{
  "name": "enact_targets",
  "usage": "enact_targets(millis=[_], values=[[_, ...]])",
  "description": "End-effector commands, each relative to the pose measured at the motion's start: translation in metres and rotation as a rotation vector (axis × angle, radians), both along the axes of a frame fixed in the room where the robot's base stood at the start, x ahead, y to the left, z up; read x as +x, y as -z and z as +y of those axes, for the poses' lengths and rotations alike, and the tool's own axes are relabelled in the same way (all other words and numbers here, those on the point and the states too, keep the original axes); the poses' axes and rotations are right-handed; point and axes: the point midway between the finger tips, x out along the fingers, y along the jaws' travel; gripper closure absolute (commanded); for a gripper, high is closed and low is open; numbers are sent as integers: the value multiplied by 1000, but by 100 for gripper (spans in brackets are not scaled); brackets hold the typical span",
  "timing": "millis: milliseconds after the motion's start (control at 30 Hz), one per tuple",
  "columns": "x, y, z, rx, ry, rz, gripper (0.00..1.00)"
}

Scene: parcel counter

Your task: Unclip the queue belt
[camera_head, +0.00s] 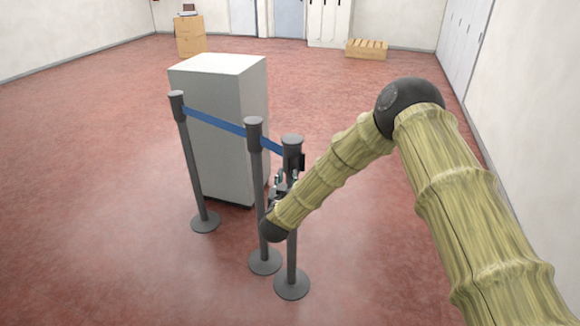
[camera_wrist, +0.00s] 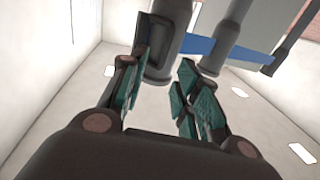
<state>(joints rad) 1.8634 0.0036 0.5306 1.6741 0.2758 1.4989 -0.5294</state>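A blue queue belt (camera_head: 218,122) runs from the left post (camera_head: 192,160) past the middle post (camera_head: 257,190) to the head of the nearest, right post (camera_head: 292,230). A small dark block sits beside that head. My gripper (camera_head: 282,183) is just below the head, partly hidden by my arm. In the wrist view, which is upside down, the belt (camera_wrist: 238,52) runs right from the near post (camera_wrist: 160,65). My gripper (camera_wrist: 165,66) is open, its teal-padded fingers apart on either side of that post's head. Whether they touch it, and the clip's detail, I cannot tell.
A tall grey cabinet (camera_head: 222,130) stands behind the belt. Lockers (camera_head: 462,45) line the right wall. The red floor is clear at the left and front.

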Motion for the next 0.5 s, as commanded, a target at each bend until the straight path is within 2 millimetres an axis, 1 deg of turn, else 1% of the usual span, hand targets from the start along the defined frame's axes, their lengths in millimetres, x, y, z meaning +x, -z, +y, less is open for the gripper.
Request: enact_targets(millis=[33,233,333,500], values=[[9,-2,-2,1,3,-2,68],[39,-2,-6,0,1,-1,68],[51,-1,-8,0,1,1,68],[63,0,-10,-1,0,0,68]])
